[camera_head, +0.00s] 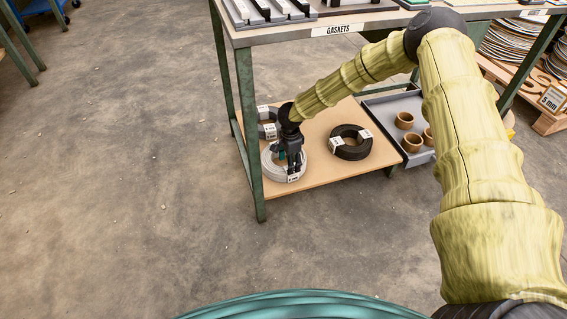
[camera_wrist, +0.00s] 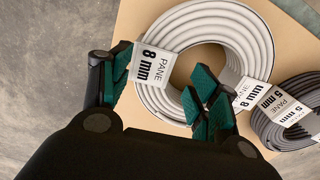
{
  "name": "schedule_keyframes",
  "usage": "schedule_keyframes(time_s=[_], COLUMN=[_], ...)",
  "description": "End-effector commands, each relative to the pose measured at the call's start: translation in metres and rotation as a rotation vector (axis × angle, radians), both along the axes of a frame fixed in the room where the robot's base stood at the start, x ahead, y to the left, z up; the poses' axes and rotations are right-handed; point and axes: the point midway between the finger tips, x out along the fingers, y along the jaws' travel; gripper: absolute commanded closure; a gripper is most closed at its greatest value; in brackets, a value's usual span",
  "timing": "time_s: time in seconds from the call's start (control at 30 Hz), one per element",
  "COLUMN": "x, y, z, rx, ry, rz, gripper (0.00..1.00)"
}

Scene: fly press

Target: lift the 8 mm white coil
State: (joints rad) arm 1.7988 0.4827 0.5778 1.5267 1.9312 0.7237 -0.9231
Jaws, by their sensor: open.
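The white coil (camera_head: 270,167) lies flat on the lower shelf, near its front left corner. In the wrist view the white coil (camera_wrist: 250,38) carries tags reading "PANE 8 mm", one on its left side (camera_wrist: 153,66) and one on its right. My gripper (camera_head: 293,170) is down at the coil, pointing downward. In the wrist view my gripper (camera_wrist: 162,72) is open. Its left finger is at the outer edge beside the left tag, and its right finger reaches over the ring toward the central hole. Whether the fingers touch the coil, and their exact depth, I cannot tell.
A grey tray (camera_head: 385,107) with brown cups is further right. The upper shelf (camera_head: 270,38) and green table leg (camera_head: 250,150) are close. Open floor lies left.

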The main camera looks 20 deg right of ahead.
Motion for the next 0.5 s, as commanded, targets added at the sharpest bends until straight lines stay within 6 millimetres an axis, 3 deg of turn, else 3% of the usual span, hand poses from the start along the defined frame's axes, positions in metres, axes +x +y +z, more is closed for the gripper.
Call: schedule_keyframes(time_s=[0.5], x=[-0.007], y=[-0.002], z=[-0.050], rx=[-0.001], ry=[0.000], rz=[0.000], gripper=[0.39])
